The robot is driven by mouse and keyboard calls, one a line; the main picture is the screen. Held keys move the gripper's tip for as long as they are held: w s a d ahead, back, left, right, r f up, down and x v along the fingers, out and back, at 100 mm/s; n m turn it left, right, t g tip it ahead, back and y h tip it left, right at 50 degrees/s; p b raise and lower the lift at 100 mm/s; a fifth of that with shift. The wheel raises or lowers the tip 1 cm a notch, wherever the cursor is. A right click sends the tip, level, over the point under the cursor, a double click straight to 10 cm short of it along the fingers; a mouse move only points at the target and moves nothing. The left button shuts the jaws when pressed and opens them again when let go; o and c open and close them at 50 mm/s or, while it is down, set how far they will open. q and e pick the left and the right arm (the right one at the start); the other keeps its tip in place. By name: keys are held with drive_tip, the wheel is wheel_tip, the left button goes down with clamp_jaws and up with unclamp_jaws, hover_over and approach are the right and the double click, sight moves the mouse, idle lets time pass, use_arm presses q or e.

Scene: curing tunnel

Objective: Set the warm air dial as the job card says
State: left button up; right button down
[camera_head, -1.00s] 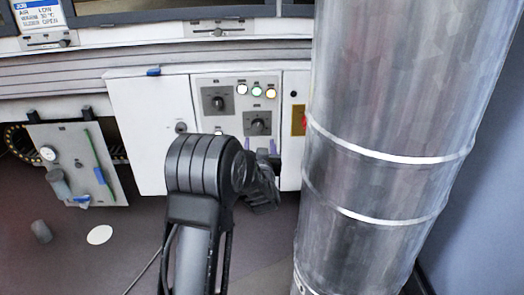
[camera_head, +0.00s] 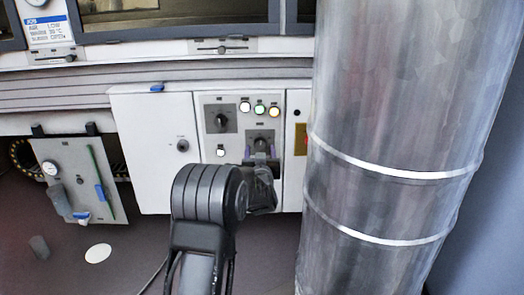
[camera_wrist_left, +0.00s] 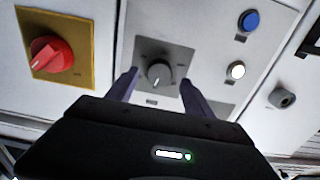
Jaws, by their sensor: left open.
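The control panel (camera_head: 240,97) carries two black dials on grey plates, an upper-left dial (camera_head: 221,120) and a lower-right dial (camera_head: 262,141). Their labels are too small to read. My left gripper (camera_head: 261,153) is open at the lower-right dial. In the left wrist view, its purple fingers (camera_wrist_left: 159,80) stand on either side of this dial's round knob (camera_wrist_left: 159,73), with gaps visible; contact cannot be told. The knob has a white pointer mark. The job card (camera_head: 45,30) at the upper left has a blue header and blurred small lines. My right gripper is out of view.
A large metal duct (camera_head: 390,110) stands close on the right. A red knob (camera_wrist_left: 50,55) on a yellow plate, a blue button (camera_wrist_left: 250,20) and a lit white button (camera_wrist_left: 236,70) are near the gripper. White, green and orange lamps (camera_head: 260,109) sit above the lower-right dial.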

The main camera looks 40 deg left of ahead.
sight(260, 144)
use_arm(q)
drive_tip(key=shift+x, duration=1.2)
